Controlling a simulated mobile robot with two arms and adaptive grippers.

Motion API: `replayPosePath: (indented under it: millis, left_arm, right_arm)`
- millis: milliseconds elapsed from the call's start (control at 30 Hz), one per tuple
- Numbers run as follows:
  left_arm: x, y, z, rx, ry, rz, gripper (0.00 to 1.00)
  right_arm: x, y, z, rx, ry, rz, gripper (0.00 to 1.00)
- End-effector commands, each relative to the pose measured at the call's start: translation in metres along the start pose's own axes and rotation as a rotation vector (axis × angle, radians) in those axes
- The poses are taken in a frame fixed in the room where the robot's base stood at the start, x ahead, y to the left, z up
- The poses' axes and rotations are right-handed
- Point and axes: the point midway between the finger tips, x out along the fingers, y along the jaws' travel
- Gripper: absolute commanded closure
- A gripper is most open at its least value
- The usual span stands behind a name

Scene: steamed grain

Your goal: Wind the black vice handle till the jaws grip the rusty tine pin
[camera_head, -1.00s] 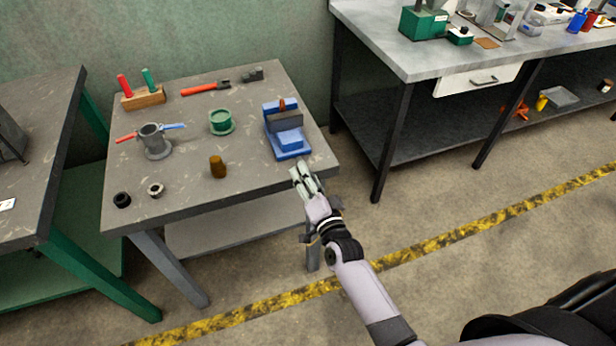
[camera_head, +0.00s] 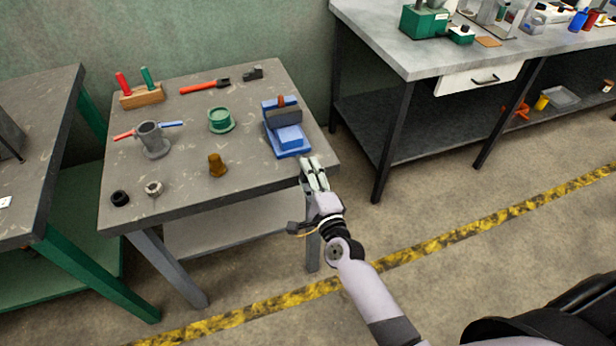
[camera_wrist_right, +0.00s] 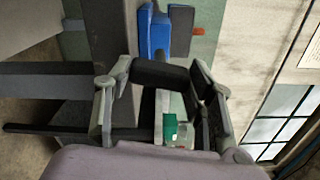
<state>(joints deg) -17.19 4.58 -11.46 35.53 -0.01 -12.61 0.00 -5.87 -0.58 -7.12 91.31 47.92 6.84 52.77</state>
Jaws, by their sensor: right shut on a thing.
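The blue vice (camera_head: 289,141) stands at the right front of the worktable, with a dark grey jaw block (camera_head: 284,117). The rusty tine pin (camera_head: 281,100) shows upright at its back; whether the jaws touch it cannot be told. My right gripper (camera_head: 313,174) is at the table's front right edge, just in front of the vice. In the right wrist view, its fingers are shut on the black vice handle (camera_wrist_right: 160,74), which lies across between them. The blue vice body (camera_wrist_right: 154,32) is beyond it. In the head view the gripper hides the handle. My left gripper is out of view.
The worktable (camera_head: 245,175) also holds a brown plug (camera_head: 217,166), a green flanged part (camera_head: 220,121), a grey pot (camera_head: 152,139), small rings, a red-handled tool (camera_head: 204,87) and a wooden block (camera_head: 142,96). A grey bench (camera_head: 385,40) stands to the right.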

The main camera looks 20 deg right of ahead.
Motion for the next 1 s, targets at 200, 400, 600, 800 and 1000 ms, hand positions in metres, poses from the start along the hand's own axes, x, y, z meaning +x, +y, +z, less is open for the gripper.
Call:
replayPosePath:
  millis: [200,400,600,800,1000]
  left_arm:
    - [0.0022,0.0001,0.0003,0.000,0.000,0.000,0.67]
    - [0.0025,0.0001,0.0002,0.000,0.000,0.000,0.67]
    - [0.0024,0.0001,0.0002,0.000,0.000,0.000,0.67]
    - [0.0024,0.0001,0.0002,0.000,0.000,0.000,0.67]
    - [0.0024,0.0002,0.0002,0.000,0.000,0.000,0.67]
  right_arm:
    - [-0.0007,0.0024,0.0003,0.065,-0.001,0.005,0.78]
    - [-0.0007,0.0022,0.0004,0.085,-0.001,0.005,0.78]
    - [-0.0007,0.0022,0.0005,0.087,-0.001,0.005,0.78]
    - [-0.0007,0.0022,0.0004,0.086,0.000,0.005,0.46]
    - [-0.0004,0.0012,0.0002,0.084,0.000,0.003,0.32]
